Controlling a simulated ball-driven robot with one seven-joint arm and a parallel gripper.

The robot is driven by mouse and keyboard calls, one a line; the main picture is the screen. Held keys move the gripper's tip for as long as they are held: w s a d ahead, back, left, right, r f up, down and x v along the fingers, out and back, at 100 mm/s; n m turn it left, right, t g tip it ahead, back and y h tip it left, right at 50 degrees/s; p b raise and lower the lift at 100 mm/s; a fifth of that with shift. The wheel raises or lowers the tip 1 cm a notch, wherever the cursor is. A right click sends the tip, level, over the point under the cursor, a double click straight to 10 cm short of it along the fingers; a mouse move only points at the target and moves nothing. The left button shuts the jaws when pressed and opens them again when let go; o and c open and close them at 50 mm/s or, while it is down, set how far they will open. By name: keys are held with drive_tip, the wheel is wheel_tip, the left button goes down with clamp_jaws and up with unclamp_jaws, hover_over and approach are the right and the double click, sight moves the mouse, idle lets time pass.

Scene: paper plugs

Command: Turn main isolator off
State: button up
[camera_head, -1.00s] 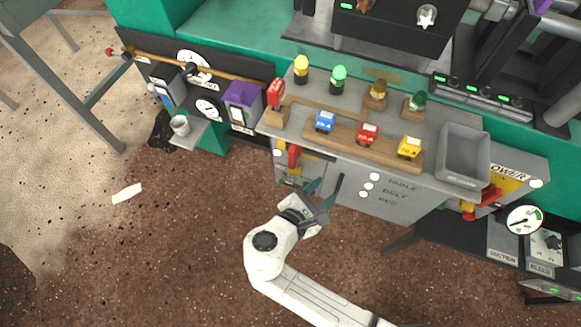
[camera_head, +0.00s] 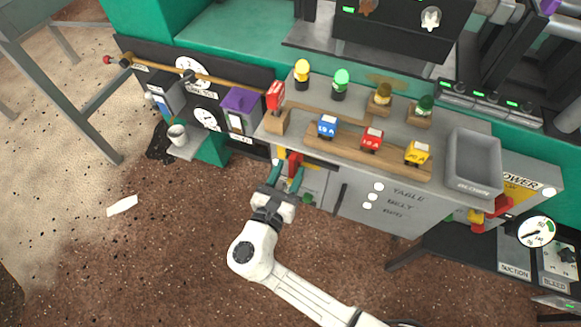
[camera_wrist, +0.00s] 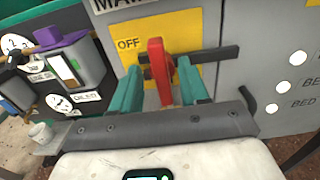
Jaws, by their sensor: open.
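The main isolator is a red lever (camera_wrist: 158,70) on a yellow plate (camera_wrist: 186,27) on the grey cabinet front. "OFF" is printed left of the lever's top, and the lever stands nearly upright in the wrist view. Its red handle also shows in the head view (camera_head: 295,160), under the left end of the cabinet top. My gripper (camera_head: 287,178) is open, its two teal fingers pointing at the cabinet. In the wrist view, the fingers (camera_wrist: 158,90) stand one on each side of the lever, with gaps visible. I cannot tell the exact depth of the fingertips.
A dark horizontal bar (camera_wrist: 215,55) runs right from behind the lever. A dark upright cabinet handle (camera_head: 339,197) is right of my gripper. A purple-topped box (camera_head: 240,108) and a cup (camera_head: 177,134) are left. Open floor (camera_head: 170,240) lies in front.

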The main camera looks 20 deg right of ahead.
drive_tip(key=shift+x, duration=0.9)
drive_tip(key=shift+c, duration=0.2)
clamp_jaws()
